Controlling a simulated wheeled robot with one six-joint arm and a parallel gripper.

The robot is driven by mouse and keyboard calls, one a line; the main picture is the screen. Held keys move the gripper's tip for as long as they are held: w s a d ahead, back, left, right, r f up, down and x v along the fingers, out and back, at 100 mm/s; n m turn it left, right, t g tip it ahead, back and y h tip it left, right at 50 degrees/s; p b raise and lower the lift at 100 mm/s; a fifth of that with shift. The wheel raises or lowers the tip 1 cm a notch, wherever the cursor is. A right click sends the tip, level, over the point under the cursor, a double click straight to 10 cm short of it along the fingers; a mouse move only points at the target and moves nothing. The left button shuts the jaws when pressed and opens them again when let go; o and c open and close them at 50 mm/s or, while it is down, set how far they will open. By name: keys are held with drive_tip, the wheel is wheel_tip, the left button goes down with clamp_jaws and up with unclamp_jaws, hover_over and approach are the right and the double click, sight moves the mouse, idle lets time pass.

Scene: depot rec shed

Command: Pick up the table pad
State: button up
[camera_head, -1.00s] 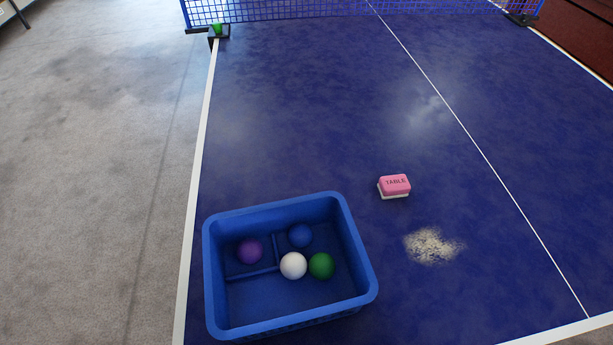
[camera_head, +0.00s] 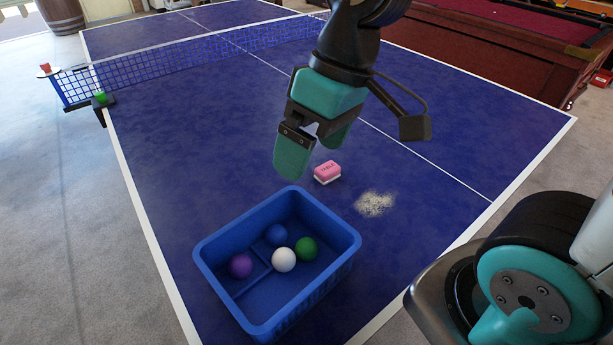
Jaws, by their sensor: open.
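The table pad (camera_head: 327,172) is a small pink block with a white underside and dark lettering on top. My gripper (camera_head: 313,158) is open and empty, with teal fingers pointing down. It hangs above the table, to the upper left of the pad in the picture. The pad is in full view, and one finger is partly hidden behind the other parts of the gripper.
A blue bin (camera_head: 341,255) holds a purple, a blue, a white and a green ball. A pale powdery patch (camera_head: 374,204) lies right of the pad. The net (camera_head: 200,58) crosses the table farther back. A red-topped pool table (camera_head: 500,52) stands behind at right.

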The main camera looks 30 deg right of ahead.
drive_tip(key=w+d+f+m+h, duration=0.1)
drive_tip(key=w+d+f, duration=0.15)
drive_tip(key=w, duration=0.35)
drive_tip(key=w+d+f+m, duration=0.1)
drive_tip(key=w+d, duration=0.2)
drive_tip(key=w, duration=0.3)
drive_tip(key=m+h+p, duration=0.2)
hover_over(328, 167)
drive_tip(key=f, duration=2.1)
drive_tip(key=shift+w+d+f, duration=0.1)
drive_tip(key=shift+d+f, duration=0.05)
drive_tip(key=shift+d, duration=0.15)
drive_tip(key=shift+a+f+p, duration=0.2)
drive_tip(key=shift+f+p, duration=0.1)
drive_tip(key=shift+f, duration=1.1)
drive_tip(key=shift+a+f+p, duration=0.15)
drive_tip(key=shift+f+p, duration=0.1)
drive_tip(key=shift+f, duration=1.15)
drive_tip(key=shift+c, duration=0.2)
drive_tip(key=c, duration=1)
